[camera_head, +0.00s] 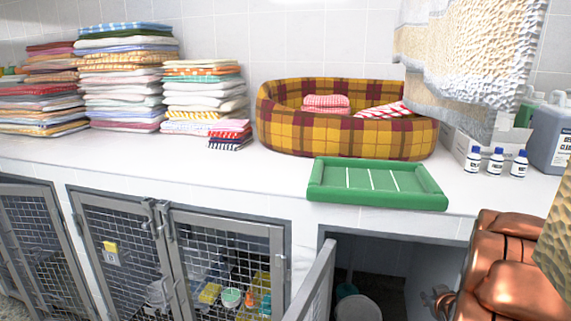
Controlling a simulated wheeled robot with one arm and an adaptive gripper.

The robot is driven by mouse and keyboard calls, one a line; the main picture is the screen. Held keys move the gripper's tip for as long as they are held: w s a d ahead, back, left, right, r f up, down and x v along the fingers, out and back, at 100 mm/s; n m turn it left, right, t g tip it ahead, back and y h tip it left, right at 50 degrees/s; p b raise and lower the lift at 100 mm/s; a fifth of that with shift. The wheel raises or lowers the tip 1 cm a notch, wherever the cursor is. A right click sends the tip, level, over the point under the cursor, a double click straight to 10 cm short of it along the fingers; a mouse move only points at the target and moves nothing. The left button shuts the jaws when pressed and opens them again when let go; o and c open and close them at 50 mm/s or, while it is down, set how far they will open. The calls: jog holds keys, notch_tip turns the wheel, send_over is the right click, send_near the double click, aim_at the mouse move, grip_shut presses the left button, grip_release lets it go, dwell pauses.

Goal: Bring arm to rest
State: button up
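My arm (470,55) shows as a rough, pale, stone-textured part at the upper right, in front of the back wall and the right end of the counter. A glossy copper-coloured part (515,275) at the lower right, with a rough tan piece at the right edge, also appears to be mine. I cannot make out my gripper's fingers in this view. I see nothing held.
A plaid pet bed (345,138) holding folded cloths (326,104) and a green tray (375,184) are on the white counter (150,155). Towel stacks (125,75) stand left, small bottles (496,162) right. Below, one kennel door (318,285) stands open.

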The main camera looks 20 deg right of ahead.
jog(key=s+a+r+g+y, duration=0.2)
jog(key=s+a+g, duration=0.15)
jog(key=a, duration=0.85)
jog(key=s+a+r+g+y, duration=0.1)
jog(key=s+a+r+g, duration=0.2)
jog(key=a, duration=0.9)
jog(key=s+a+r+n+g+y, duration=0.1)
jog(key=s+a+r+g+y, duration=0.15)
jog(key=s+a, duration=0.65)
jog(key=s+a+r+n+g+y, duration=0.1)
jog(key=s+a+r+g, duration=0.15)
jog(key=s+a, duration=0.7)
notch_tip(320, 180, up, 14)
jog(key=d+p, duration=0.1)
jog(key=p, duration=1.2)
jog(key=shift+w+r+p, duration=0.15)
jog(key=shift+w+p, duration=0.2)
jog(key=shift+d+h, duration=0.1)
jog(key=shift+h, duration=0.15)
